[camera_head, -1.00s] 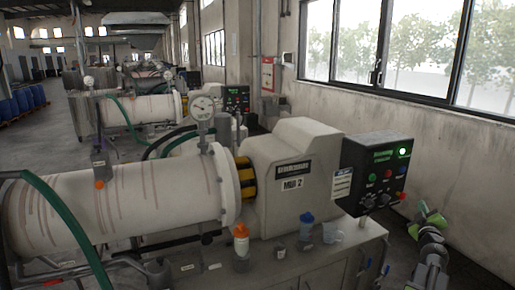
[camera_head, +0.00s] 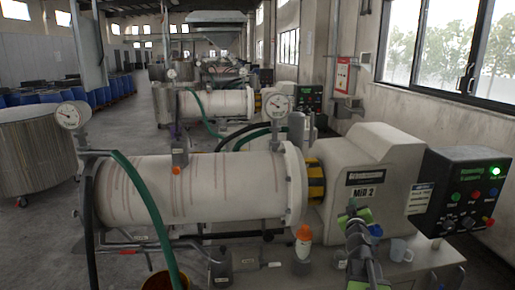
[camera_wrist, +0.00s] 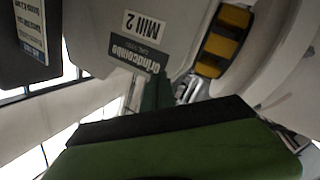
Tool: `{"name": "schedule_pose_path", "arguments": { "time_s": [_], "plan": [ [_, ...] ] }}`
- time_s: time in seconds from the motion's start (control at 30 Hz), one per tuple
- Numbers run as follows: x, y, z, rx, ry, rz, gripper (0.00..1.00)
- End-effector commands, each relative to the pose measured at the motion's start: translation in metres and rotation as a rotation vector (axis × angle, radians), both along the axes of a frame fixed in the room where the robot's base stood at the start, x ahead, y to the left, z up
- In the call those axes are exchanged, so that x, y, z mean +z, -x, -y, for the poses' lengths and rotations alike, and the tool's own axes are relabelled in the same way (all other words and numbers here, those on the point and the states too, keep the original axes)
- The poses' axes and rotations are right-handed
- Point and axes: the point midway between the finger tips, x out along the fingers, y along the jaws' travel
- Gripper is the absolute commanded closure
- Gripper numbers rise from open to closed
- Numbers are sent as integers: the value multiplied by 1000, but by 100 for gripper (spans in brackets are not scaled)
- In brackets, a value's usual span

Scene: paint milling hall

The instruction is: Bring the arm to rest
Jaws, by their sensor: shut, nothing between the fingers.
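My arm rises from the bottom edge of the head view, right of centre, in front of the housing of Mill 2 (camera_head: 375,160). My gripper (camera_head: 354,214), with green fingers, is at its top and is shut and empty. In the wrist view a broad green and black finger (camera_wrist: 180,145) fills the lower part. Beyond it the Mill 2 housing (camera_wrist: 105,30) appears upside down with its label, beside the yellow and black coupling (camera_wrist: 225,38). The gap between gripper and housing cannot be judged exactly.
An orange-capped bottle (camera_head: 303,243) and a pale mug (camera_head: 400,249) stand on the bench near my arm. The control box (camera_head: 470,195) is to the right, with a lit green lamp. The white mill cylinder (camera_head: 190,188) and green hose (camera_head: 148,200) lie left. Open floor shows farther left.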

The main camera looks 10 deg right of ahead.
Motion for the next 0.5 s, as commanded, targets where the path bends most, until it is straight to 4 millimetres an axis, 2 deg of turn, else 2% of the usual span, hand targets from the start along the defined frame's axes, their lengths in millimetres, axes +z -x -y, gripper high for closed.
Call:
{"name": "schedule_pose_path", "arguments": {
  "time_s": [0.03, 0.13, 0.23, 0.3, 0.37, 0.4, 0.5],
  "plan": [
    [-15, -8, -47, -2, -76, -36, 100],
    [-63, -6, -119, -44, -247, -184, 100],
    [-118, 18, -183, -81, -395, -395, 100],
    [-156, 47, -221, -102, -484, -570, 100],
    [-184, 79, -247, -120, -557, -734, 100],
    [-201, 104, -259, -133, -602, -846, 100],
    [-225, 160, -283, -140, -690, -1100, 100]
  ]
}}
